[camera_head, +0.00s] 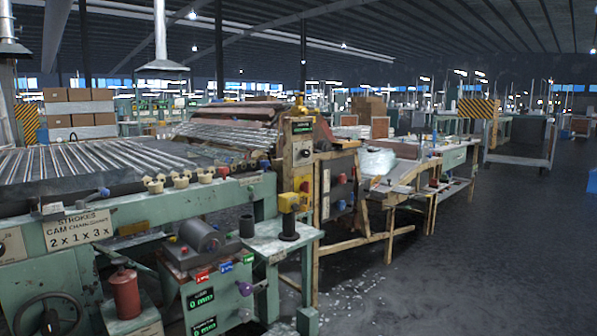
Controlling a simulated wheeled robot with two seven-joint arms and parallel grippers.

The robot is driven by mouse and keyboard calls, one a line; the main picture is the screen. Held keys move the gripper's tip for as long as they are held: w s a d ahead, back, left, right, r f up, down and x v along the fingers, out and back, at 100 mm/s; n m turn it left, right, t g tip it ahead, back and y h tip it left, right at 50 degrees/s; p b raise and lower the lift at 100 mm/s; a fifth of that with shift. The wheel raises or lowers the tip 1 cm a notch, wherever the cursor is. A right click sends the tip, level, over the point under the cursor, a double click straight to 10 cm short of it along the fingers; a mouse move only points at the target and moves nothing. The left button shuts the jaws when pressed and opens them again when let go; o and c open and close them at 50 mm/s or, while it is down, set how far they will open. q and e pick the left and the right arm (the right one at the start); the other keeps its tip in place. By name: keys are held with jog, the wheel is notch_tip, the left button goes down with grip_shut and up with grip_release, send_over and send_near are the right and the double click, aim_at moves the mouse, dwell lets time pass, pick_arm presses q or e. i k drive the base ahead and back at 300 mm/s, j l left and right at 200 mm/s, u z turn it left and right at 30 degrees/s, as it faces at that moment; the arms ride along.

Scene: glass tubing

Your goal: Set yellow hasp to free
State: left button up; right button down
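I cannot single out a yellow hasp with certainty. A yellow block with a red end (291,202) sits on a black post on the small green side table, right of centre. Behind it, a yellow plate (303,184) is on the front of the tall wooden control post, and a brass-yellow fitting (299,104) tops that post. Whether any of these is set to free is too small to tell. Neither of my grippers is in view.
A long green machine (150,215) with glass tubes on top fills the left. A grey motor (200,240), a red canister (124,294) and a handwheel (50,315) stand at its front. A wooden-legged bench (405,180) extends behind. The dark floor (480,255) at right is clear.

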aim_at(303, 208)
jog(key=i+l, duration=0.5)
jog(key=i, duration=0.15)
jog(key=i+l+z, duration=0.1)
jog(key=i+l, duration=0.4)
jog(key=i, duration=0.15)
